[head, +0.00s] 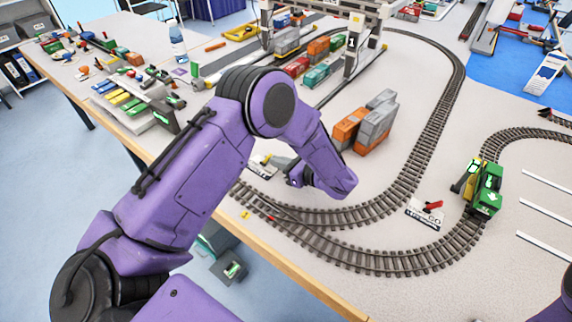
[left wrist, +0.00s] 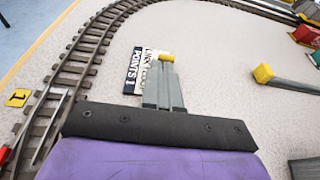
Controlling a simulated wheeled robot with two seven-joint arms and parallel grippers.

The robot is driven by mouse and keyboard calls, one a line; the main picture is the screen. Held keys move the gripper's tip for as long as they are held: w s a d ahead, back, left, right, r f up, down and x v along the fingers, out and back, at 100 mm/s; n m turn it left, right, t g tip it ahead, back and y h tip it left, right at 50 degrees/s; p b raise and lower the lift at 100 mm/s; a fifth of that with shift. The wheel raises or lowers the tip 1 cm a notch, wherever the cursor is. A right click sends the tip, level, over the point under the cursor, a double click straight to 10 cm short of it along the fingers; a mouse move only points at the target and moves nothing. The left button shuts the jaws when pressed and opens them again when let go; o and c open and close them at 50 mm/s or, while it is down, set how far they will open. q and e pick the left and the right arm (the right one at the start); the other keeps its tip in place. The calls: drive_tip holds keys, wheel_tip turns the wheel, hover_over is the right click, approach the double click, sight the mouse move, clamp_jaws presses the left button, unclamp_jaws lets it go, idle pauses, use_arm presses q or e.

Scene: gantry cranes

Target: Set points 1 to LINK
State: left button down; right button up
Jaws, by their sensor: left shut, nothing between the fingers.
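The points 1 plate (left wrist: 137,72), black and white with its lettering partly readable, lies beside the track in the left wrist view. It shows partly in the head view (head: 261,169). A yellow knob (left wrist: 167,57), apparently the points lever's, shows at the tips of my left gripper (left wrist: 164,88). The fingers are shut with nothing between them, over the plate's right part. They hide the rest of the lever, so I cannot tell its setting or whether they touch it. In the head view my left gripper (head: 277,163) is low beside the plate. My right gripper is out of view.
Stacked containers (head: 365,125) stand behind my left gripper. A second points plate with a red lever (head: 430,208) and a green locomotive (head: 487,198) are at right.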

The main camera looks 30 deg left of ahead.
use_arm(q)
drive_tip(key=shift+a+r+h, duration=0.3)
drive_tip(key=shift+r+h, duration=0.1)
drive_tip(key=shift+h, duration=0.5)
